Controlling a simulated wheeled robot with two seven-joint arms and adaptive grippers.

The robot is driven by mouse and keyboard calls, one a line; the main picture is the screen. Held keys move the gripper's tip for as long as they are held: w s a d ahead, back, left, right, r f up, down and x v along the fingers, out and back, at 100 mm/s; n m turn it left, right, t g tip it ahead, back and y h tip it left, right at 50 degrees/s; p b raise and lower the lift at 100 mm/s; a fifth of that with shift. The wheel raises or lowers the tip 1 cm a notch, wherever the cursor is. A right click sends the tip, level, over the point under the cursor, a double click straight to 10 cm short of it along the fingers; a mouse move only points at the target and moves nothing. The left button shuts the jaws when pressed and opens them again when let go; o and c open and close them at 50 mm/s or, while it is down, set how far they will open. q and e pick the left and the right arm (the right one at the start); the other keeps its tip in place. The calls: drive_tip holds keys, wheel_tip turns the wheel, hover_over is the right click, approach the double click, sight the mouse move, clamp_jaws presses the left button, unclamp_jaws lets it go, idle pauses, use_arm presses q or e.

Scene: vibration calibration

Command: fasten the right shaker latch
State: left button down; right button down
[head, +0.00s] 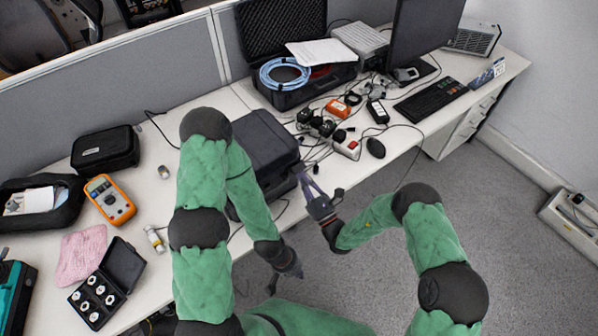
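A dark grey closed case (262,140), which I take to be the shaker case, sits on the white desk at its front edge. Its latches are too small to make out. My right gripper (304,177) reaches in from the right, with its fingertips at the case's right front corner. Whether they touch a latch there, and how far they are apart, I cannot tell. My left gripper (284,276) hangs low in front of the desk, over the floor and clear of the case. Its fingers are small and dark. My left arm covers the case's left side.
An open black case (290,98) with a blue cable coil (284,73) stands behind. Cables, adapters and a power strip (347,146) clutter the desk right of the grey case. An orange multimeter (109,199) and a box of round parts (108,284) lie left.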

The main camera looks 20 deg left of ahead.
drive_tip(key=shift+w+a+r+p, duration=0.15)
drive_tip(key=shift+a+r+p, duration=0.05)
drive_tip(key=shift+r+p, duration=0.4)
idle(0.7)
drive_tip(key=shift+f, duration=0.15)
idle(0.3)
drive_tip(key=shift+s+d+f+b, duration=0.25)
drive_tip(key=shift+f+b, duration=0.25)
drive_tip(key=shift+f, duration=0.15)
drive_tip(key=shift+s+d+f+b, duration=0.1)
drive_tip(key=shift+d+f+b, duration=0.15)
drive_tip(key=shift+f+b, duration=0.3)
drive_tip(key=shift+s+d+f+b, duration=0.25)
drive_tip(key=shift+f+b, duration=0.2)
drive_tip(key=shift+f, duration=0.35)
drive_tip(key=shift+s+d+f+b, duration=0.1)
drive_tip(key=shift+d+f+b, duration=0.1)
drive_tip(key=shift+f+b, duration=0.45)
drive_tip(key=shift+s+d+f+b, duration=0.2)
drive_tip(key=shift+d+f+b, duration=0.05)
drive_tip(key=shift+f, duration=0.75)
